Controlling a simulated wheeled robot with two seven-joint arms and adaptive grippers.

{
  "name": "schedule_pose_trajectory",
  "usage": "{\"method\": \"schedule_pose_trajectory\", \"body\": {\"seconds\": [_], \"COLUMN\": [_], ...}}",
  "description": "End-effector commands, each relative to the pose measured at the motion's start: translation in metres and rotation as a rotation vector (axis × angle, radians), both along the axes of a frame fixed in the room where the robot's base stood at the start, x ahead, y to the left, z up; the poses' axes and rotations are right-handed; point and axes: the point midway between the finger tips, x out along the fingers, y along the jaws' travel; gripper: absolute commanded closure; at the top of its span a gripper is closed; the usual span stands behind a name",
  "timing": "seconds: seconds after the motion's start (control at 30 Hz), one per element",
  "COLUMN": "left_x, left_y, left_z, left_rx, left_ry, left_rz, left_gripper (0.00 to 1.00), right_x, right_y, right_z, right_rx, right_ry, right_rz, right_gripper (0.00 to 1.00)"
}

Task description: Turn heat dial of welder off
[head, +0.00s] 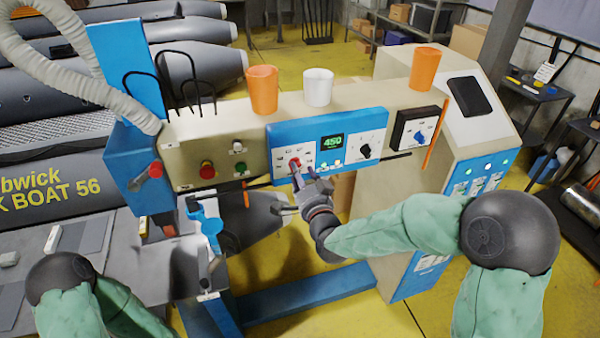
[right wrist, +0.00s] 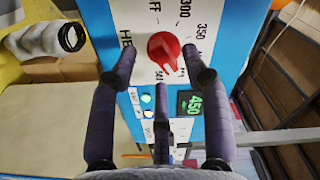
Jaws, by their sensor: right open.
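The welder's blue control panel (head: 372,123) faces me, with a green display (head: 332,142) reading 450. The red heat dial (head: 294,163) is at the panel's lower left. It also shows in the right wrist view (right wrist: 163,48), its pointer turned toward the lower right, away from the OFF mark and near the 500 side of the scale. My right gripper (head: 300,180) is open in front of the dial. In the wrist view its dark fingers (right wrist: 158,62) flank the dial, with a third finger below it; contact cannot be told. My left gripper is out of view; only its arm shows.
A black knob (head: 366,151) is to the right on the same panel, and a blue switch (head: 420,136) farther right. A red button (head: 207,170) is on the left box. Orange cups (head: 262,90) and a white cup (head: 318,87) stand on top. An orange rod hangs at right.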

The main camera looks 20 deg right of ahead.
Motion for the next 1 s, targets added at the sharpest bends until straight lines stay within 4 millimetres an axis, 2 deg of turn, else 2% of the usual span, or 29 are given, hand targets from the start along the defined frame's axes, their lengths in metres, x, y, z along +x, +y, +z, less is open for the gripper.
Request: {"method": "schedule_pose_trajectory", "body": {"seconds": [0.13, 0.43, 0.47, 0.6, 0.63, 1.0], "left_x": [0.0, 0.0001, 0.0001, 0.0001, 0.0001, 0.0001], "left_y": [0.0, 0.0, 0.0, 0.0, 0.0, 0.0], "left_z": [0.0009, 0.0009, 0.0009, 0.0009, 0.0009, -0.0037], "left_rx": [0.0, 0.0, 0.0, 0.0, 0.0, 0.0], "left_ry": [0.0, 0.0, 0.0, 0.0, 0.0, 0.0], "left_rz": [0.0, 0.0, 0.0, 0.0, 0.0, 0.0], "left_gripper": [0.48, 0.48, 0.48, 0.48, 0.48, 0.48], "right_x": [0.0086, 0.0104, 0.0103, 0.0102, 0.0102, 0.01], "right_y": [0.0002, 0.0003, 0.0003, 0.0003, 0.0003, 0.0002], "right_z": [0.0001, -0.0002, -0.0002, -0.0002, -0.0002, -0.0011], "right_rx": [0.0, 0.0, 0.0, 0.0, 0.0, -0.029], "right_ry": [0.0, 0.0, 0.0, 0.0, 0.0, -0.001], "right_rz": [0.0, 0.0, 0.0, 0.0, 0.0, 0.0], "right_gripper": [0.52, 0.52, 0.55, 0.95, 1.0, 1.0]}}
